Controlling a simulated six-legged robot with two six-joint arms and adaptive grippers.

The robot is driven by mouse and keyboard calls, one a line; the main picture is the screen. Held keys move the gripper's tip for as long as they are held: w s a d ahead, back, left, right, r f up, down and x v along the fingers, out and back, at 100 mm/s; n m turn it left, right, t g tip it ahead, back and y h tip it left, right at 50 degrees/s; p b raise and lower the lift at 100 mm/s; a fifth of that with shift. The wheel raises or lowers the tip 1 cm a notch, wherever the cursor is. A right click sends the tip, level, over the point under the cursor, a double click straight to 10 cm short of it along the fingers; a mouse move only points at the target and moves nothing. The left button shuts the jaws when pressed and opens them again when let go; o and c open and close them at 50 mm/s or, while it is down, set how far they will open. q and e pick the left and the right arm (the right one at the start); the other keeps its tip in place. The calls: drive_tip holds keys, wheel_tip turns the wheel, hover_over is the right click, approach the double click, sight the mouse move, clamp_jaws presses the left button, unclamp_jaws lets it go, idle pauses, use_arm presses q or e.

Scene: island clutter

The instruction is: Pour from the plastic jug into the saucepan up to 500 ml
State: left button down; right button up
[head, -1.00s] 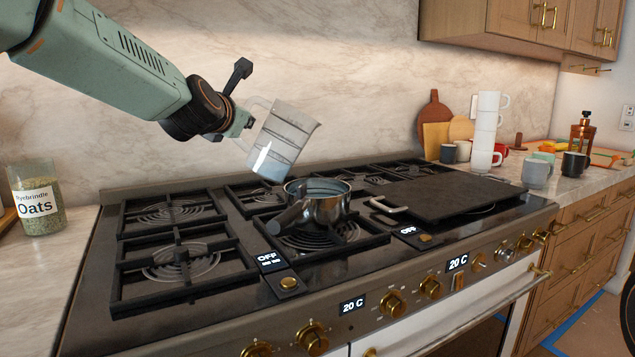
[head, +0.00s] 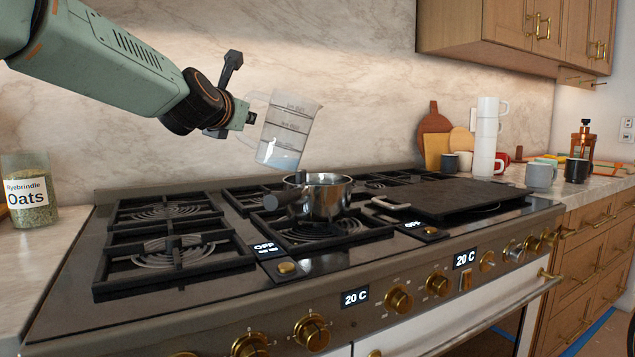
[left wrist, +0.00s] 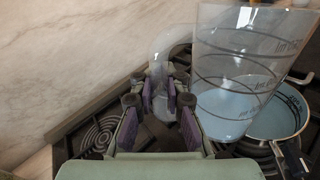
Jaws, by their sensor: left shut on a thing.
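The clear plastic jug (head: 290,125) is held in the air above and slightly left of the saucepan, leaning a little to the right. Pale bluish liquid lies in its lower part. My left gripper (head: 250,117) is shut on the jug's handle; the handle (left wrist: 160,75) shows between the fingers in the left wrist view. The steel saucepan (head: 328,203) stands on a front middle burner, its dark handle pointing left towards me. In the left wrist view the saucepan (left wrist: 290,150) looks pale blue inside, partly hidden by the jug. No stream shows between them. My right gripper is out of view.
A dark griddle plate (head: 450,193) covers the burners right of the saucepan. An oats jar (head: 30,195) stands on the left counter. Stacked white mugs (head: 486,140), grey mugs and cutting boards (head: 434,135) stand on the right. The left burners are bare.

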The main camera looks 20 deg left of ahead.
sight(251, 140)
use_arm(q)
drive_tip(key=shift+d+f+n+t+b, duration=0.1)
drive_tip(key=shift+f+n+t+b, duration=0.35)
drive_tip(key=shift+b, duration=1.8)
drive_tip(key=shift+f, duration=0.15)
drive_tip(key=shift+n, duration=0.25)
drive_tip(key=shift+w+d+f+n, duration=0.25)
drive_tip(key=shift+f+n, duration=0.15)
drive_tip(key=shift+f, duration=0.15)
drive_tip(key=shift+d+f+n+t+b, duration=0.2)
drive_tip(key=shift+f+n+t+b, duration=0.1)
drive_tip(key=shift+f+n, duration=0.25)
drive_tip(key=shift+r, duration=0.1)
